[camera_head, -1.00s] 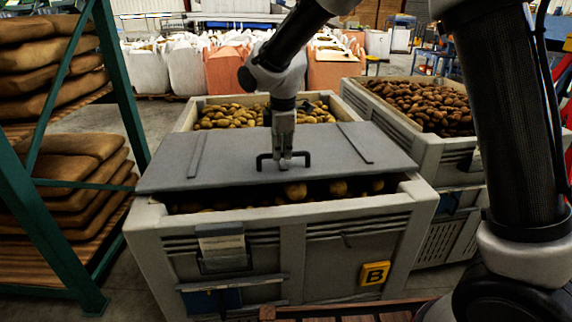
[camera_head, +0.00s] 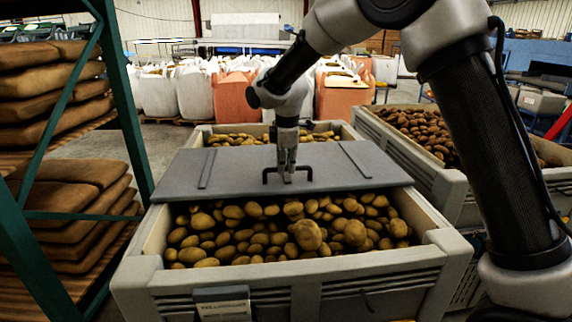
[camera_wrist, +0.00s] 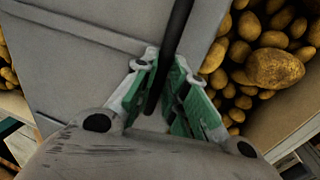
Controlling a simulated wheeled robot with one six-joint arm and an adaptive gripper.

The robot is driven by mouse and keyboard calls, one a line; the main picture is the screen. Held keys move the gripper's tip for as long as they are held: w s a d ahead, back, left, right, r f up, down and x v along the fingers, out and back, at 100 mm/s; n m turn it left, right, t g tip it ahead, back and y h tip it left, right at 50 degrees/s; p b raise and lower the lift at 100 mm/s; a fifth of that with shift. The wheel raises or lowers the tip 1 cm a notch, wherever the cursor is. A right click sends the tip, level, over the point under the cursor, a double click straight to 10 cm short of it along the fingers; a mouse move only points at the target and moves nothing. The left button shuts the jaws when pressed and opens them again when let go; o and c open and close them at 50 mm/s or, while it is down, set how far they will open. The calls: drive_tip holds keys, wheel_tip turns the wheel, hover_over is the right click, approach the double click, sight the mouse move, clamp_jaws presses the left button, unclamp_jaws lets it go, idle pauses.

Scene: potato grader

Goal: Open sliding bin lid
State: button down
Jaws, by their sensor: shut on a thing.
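The grey bin lid (camera_head: 240,164) lies across the middle of the potato bin (camera_head: 430,262), with potatoes showing both in front of it and behind it. A black bar handle (camera_head: 305,173) stands at the lid's front edge. My gripper (camera_head: 287,172) reaches down onto the handle from above. In the wrist view my gripper (camera_wrist: 163,95) has its green-padded fingers on both sides of the black handle (camera_wrist: 172,50), shut on it. The grey lid (camera_wrist: 80,60) fills the left of that view, and potatoes (camera_wrist: 265,65) show to the right.
A green rack (camera_head: 125,110) with brown sacks (camera_head: 70,185) stands close at the left. A second potato bin (camera_head: 450,190) stands at the right. White and orange bulk bags (camera_head: 237,95) line the back.

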drive_tip(key=c, duration=1.5)
unclamp_jaws()
drive_tip(key=shift+o, duration=0.2)
wheel_tip(320, 180, up, 12)
drive_tip(key=s, duration=0.2)
drive_tip(key=shift+s+d, duration=0.15)
drive_tip(key=shift+f, duration=0.1)
